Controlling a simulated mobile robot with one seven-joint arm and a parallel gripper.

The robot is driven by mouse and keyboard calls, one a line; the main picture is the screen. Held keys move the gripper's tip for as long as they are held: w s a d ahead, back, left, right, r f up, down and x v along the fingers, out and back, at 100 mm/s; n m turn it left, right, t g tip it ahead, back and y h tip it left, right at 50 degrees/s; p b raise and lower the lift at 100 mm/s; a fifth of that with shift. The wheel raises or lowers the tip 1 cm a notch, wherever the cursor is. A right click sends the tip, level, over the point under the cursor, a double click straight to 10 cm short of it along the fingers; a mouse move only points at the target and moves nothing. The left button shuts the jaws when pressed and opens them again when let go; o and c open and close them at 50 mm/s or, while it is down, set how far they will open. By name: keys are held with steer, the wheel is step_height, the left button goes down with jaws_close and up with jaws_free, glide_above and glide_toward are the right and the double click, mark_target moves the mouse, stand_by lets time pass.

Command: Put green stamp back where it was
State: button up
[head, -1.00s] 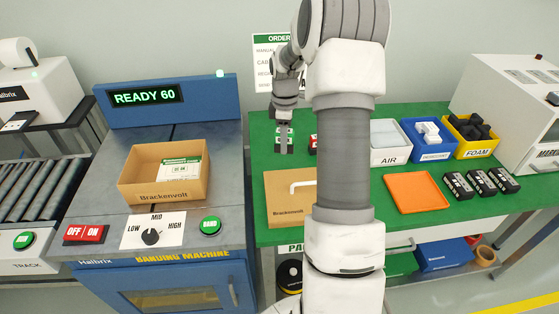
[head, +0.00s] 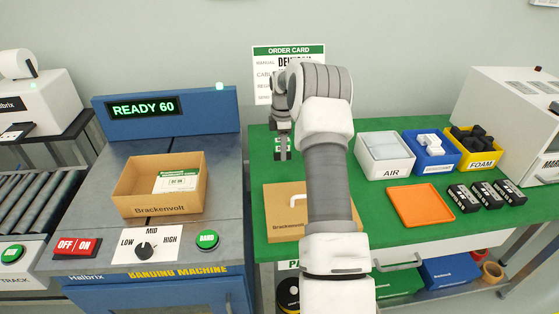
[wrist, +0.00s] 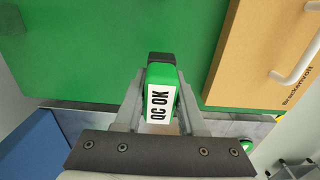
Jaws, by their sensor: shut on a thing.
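The green stamp (wrist: 160,74), with a white label reading QC OK, is held between the two fingers of my gripper (wrist: 160,88) in the wrist view. Below it show the green table top and, at the lower edge, a grey surface. The stamp is too small there to make out clearly. I cannot tell how high it is above the table. My arm hides the table area to its right.
The banding machine (head: 75,205) stands left, bearing an open Brackenvolt box (head: 150,203). Right on the table are the AIR bin (head: 385,172), a blue bin (head: 436,163), the FOAM bin (head: 481,162), an orange tray (head: 420,203) and black packs (head: 488,195). An order card (head: 285,50) hangs behind.

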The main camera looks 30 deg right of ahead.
mark_target(280, 167)
steer(key=shift+w+a+f, duration=0.1)
steer(key=shift+w+f, duration=0.45)
steer(key=shift+w, duration=0.2)
steer(key=shift+f+b, duration=0.45)
steer(key=shift+f, duration=1.45)
steer(key=shift+f, duration=0.15)
steer(key=o, duration=1)
steer(key=shift+o, duration=0.2)
